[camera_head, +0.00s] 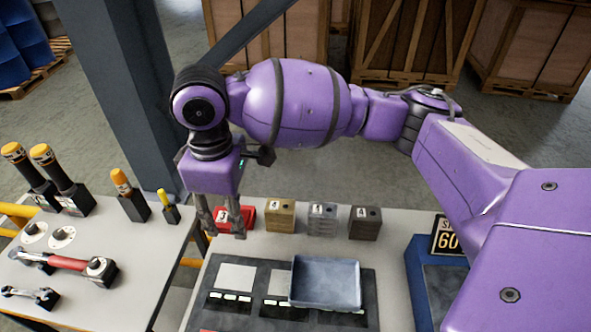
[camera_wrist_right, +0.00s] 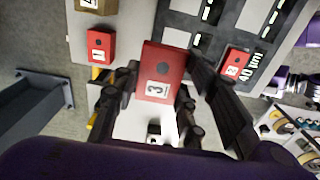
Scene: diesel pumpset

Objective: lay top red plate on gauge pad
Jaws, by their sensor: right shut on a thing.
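My right gripper (camera_head: 221,228) points down at the left side of the work table. In the right wrist view (camera_wrist_right: 165,110) it is shut on a red plate (camera_wrist_right: 160,75) marked 3, which sits between its fingers. A red block (camera_wrist_right: 101,45) marked 1 and another red numbered block (camera_wrist_right: 235,62) lie beyond, to either side. In the head view a red surface (camera_head: 248,215) shows by the fingers; I cannot tell whether it is the held plate or a block behind. My left gripper is not in view.
Tan (camera_head: 280,217), grey (camera_head: 323,220) and brown (camera_head: 365,223) blocks stand along the table's back. A blue-grey tray (camera_head: 326,284) covers part of the board. A blue box with a sign (camera_head: 447,236) stands right. A side table (camera_head: 110,300) with handles is left.

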